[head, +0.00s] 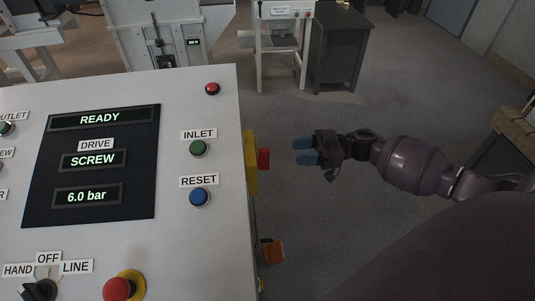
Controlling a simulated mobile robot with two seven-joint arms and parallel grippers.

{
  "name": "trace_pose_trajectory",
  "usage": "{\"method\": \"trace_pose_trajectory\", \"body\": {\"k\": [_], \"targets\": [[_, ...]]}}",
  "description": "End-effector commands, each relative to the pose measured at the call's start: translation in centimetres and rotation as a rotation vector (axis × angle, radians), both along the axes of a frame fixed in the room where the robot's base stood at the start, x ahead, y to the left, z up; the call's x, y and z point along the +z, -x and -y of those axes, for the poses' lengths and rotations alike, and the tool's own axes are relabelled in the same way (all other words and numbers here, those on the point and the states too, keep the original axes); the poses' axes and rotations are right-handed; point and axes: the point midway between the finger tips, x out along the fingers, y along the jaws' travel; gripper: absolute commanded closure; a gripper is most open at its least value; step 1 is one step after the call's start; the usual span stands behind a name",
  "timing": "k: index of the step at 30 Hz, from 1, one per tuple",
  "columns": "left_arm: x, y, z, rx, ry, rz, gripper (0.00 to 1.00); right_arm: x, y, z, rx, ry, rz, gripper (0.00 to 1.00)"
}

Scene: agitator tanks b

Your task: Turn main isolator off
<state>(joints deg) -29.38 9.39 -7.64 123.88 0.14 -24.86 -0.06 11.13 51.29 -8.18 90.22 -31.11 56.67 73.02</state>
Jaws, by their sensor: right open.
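A red handle (264,159) on a yellow plate (250,164) sticks out from the right side of the grey control console (225,235). It looks like the main isolator, but no label for it shows, and I cannot tell its switch position. My right gripper (304,151) is open and empty, its blue fingertips pointing left at the handle. It is a short gap to the right of the handle, not touching it. My left gripper is not in view.
An orange-red part (272,252) juts from the same console side lower down. The console face carries a READY display (100,119), green INLET button (198,148), blue RESET button (200,197), HAND/OFF/LINE selector (40,289) and red mushroom button (118,289). Open floor lies right of the console.

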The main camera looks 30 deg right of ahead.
Motion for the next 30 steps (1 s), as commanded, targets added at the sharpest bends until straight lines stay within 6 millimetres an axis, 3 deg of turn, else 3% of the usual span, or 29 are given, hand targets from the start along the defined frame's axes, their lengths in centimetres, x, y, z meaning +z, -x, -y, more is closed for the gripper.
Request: {"method": "trace_pose_trajectory", "body": {"k": [9, 15, 28, 30], "targets": [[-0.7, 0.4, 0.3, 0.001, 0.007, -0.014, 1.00, -0.1, -2.4, -5.1, 0.001, -0.003, 0.001, 0.55], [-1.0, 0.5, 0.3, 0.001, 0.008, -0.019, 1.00, -0.1, -3.3, -7.0, 0.000, -0.002, 0.001, 0.55], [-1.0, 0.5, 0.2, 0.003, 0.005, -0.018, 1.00, 0.0, -3.7, -7.9, -0.002, -0.001, 0.000, 0.55], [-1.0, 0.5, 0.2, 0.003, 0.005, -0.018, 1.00, 0.0, -3.7, -7.8, -0.002, -0.001, 0.000, 0.63]]}}
